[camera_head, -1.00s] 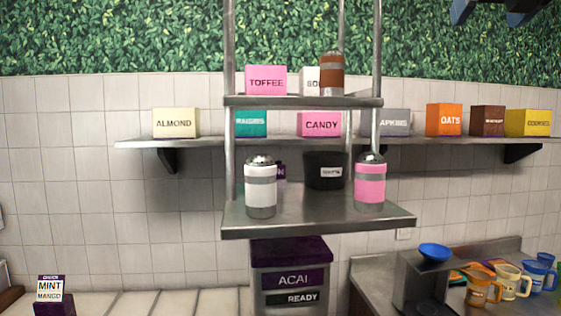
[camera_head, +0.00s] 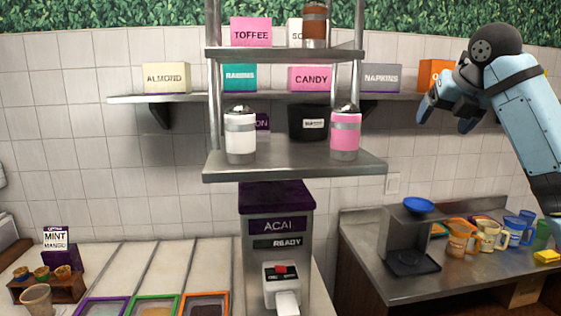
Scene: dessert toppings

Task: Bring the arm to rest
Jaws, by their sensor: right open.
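My right arm comes in from the right edge, light blue with a dark wrist. My left gripper is out of view.
A metal rack (camera_head: 290,168) holds a white shaker (camera_head: 240,136) and a pink shaker (camera_head: 345,134), above the acai machine (camera_head: 277,210). A metal counter (camera_head: 395,284) at right bears a blue bowl (camera_head: 418,205) on a stand and several mugs (camera_head: 490,236). Framed trays (camera_head: 155,297) lie lower left.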

